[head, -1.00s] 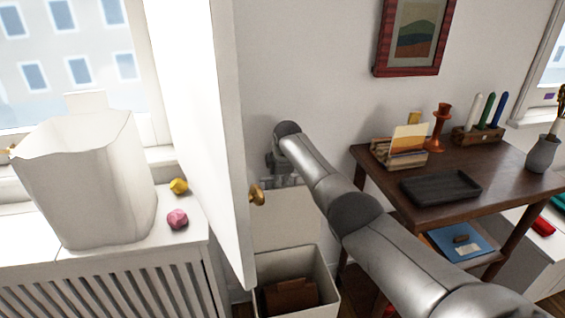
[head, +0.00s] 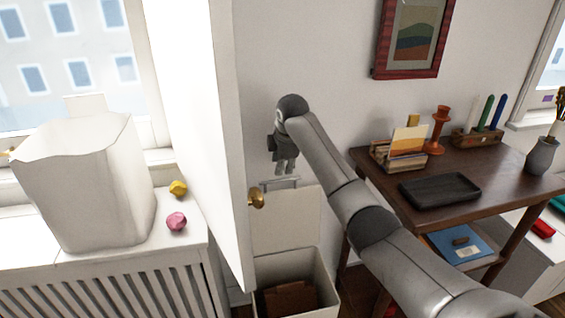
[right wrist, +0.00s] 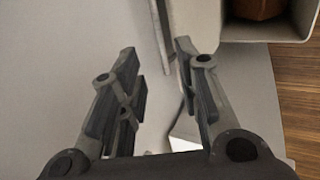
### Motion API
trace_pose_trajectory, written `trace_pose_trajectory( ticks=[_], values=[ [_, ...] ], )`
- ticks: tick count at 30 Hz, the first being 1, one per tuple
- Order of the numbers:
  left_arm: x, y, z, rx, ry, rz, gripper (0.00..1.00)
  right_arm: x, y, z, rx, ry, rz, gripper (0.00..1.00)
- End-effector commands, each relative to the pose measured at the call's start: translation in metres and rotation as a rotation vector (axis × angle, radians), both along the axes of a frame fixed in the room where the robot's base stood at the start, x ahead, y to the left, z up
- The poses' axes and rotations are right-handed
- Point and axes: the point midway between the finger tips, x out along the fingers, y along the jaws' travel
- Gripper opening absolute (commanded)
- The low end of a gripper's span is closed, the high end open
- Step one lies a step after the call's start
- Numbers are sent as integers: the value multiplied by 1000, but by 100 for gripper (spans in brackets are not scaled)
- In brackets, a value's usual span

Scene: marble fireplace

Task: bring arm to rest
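My right arm reaches across the head view from the lower right. My right gripper (head: 285,168) hangs fingers down beside the open white door, in front of the wall and above a white bin. In the right wrist view the right gripper (right wrist: 158,65) has its two fingers spread apart with nothing between them. My left gripper is not in view.
The white door (head: 200,130) with a brass knob (head: 256,197) stands left of the gripper. The white bin (head: 328,290) holds a brown object (head: 290,299). A dark wooden desk (head: 480,156) with a black tray (head: 440,190) stands right.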

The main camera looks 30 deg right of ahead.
Motion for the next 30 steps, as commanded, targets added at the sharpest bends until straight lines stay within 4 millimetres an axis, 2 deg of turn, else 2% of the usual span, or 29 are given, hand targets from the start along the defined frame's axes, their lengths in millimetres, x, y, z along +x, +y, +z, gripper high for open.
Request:
trace_pose_trajectory(
  ticks=[12,16,20,23,27,30],
  values=[
    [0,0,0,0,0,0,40,0,0,0,0,0,0,31],
    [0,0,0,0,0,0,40,-4,6,-13,6,6,-8,31],
    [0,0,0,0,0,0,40,-23,25,-53,31,16,-45,31],
    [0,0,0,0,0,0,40,-50,45,-95,65,24,-97,31],
    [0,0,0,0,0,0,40,-96,71,-145,125,31,-187,31],
    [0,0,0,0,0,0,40,-134,89,-176,174,39,-259,31]
  ],
)
